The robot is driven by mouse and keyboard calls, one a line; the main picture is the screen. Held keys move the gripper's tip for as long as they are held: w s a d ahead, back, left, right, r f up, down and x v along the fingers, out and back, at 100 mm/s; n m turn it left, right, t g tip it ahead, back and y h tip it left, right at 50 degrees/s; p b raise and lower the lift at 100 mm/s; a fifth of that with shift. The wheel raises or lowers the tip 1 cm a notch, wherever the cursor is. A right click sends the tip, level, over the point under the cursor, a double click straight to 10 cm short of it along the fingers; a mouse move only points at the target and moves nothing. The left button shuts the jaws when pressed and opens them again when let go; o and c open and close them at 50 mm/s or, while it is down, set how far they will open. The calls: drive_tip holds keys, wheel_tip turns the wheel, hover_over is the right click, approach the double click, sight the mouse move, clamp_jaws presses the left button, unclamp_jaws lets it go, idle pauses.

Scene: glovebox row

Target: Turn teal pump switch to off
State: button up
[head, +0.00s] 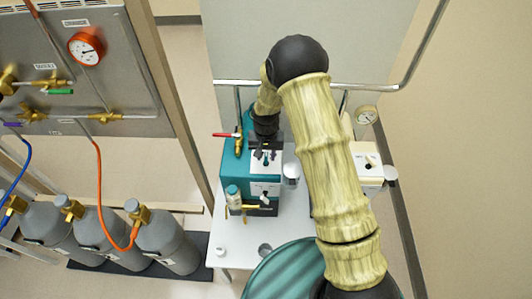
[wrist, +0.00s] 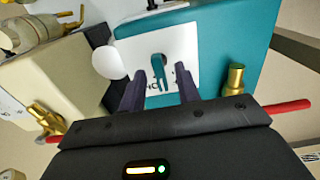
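The teal pump (head: 236,160) stands on a white table beneath my arm. In the wrist view, its teal body (wrist: 218,45) carries a white panel (wrist: 203,60) with a small teal switch (wrist: 158,68). Part of a dark label shows beside the switch, too covered to read fully. My gripper (wrist: 160,72) is open, with one dark finger on each side of the switch and a visible gap to it on both sides. In the head view, my gripper (head: 266,156) is at the pump's top white panel, and the switch is hard to make out there.
A cream pump (head: 366,160) stands to the right, partly behind my arm. Grey gas cylinders (head: 172,240) with an orange hose stand at the left. A metal rail (head: 400,84) runs behind.

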drive_tip(key=shift+c, duration=0.4)
clamp_jaws()
drive_tip(key=shift+n+b, duration=0.35)
drive_tip(key=shift+n, duration=0.15)
drive_tip(key=shift+n+b, duration=0.5)
drive_tip(key=shift+n, duration=0.4)
drive_tip(key=shift+n+b, duration=0.55)
drive_tip(key=shift+n, duration=1.05)
drive_tip(key=shift+o, duration=0.4)
unclamp_jaws()
